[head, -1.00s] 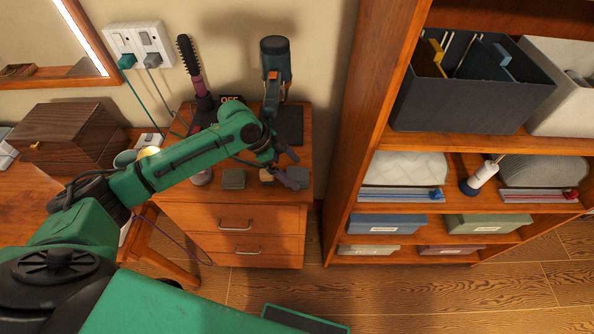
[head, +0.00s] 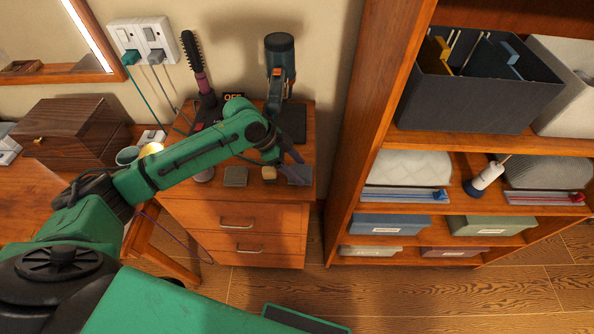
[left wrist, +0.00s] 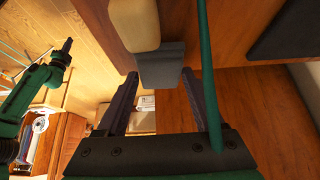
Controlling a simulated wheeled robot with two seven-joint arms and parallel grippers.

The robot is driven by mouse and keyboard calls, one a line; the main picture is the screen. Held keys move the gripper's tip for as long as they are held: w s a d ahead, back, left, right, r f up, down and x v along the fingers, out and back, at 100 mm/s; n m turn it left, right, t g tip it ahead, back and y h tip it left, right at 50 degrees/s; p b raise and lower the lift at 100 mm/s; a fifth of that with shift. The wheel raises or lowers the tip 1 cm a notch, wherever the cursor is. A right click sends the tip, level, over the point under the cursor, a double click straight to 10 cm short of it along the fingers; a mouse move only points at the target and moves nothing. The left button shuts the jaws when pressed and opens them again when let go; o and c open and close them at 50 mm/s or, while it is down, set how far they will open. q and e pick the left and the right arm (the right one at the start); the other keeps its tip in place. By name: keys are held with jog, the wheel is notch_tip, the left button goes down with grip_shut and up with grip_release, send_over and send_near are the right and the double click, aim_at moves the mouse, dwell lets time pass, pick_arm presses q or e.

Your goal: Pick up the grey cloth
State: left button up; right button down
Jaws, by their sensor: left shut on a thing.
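The grey cloth (head: 298,174) is a small folded piece at the front right edge of the dresser top. In the left wrist view the cloth (left wrist: 160,68) sits between the two dark fingers. My left gripper (head: 291,155) reaches over the dresser and is shut on the cloth; it also shows in the left wrist view (left wrist: 160,88). I cannot tell whether the cloth still touches the wood. A tan block (head: 268,173) lies just left of it and also shows in the left wrist view (left wrist: 134,24). My right gripper (left wrist: 67,47) is small and far off in the left wrist view.
A grey-green block (head: 235,177) lies left on the dresser top (head: 214,192). A hairbrush (head: 199,72) and a dark upright tool (head: 279,70) stand behind. A shelf unit (head: 372,120) rises to the right, with a narrow floor gap between.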

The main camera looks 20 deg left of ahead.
pick_arm(q)
jog(key=s+d+b, duration=0.4)
jog(key=s+d, duration=0.8)
jog(key=shift+s+d, duration=0.3)
jog(key=shift+d, duration=0.05)
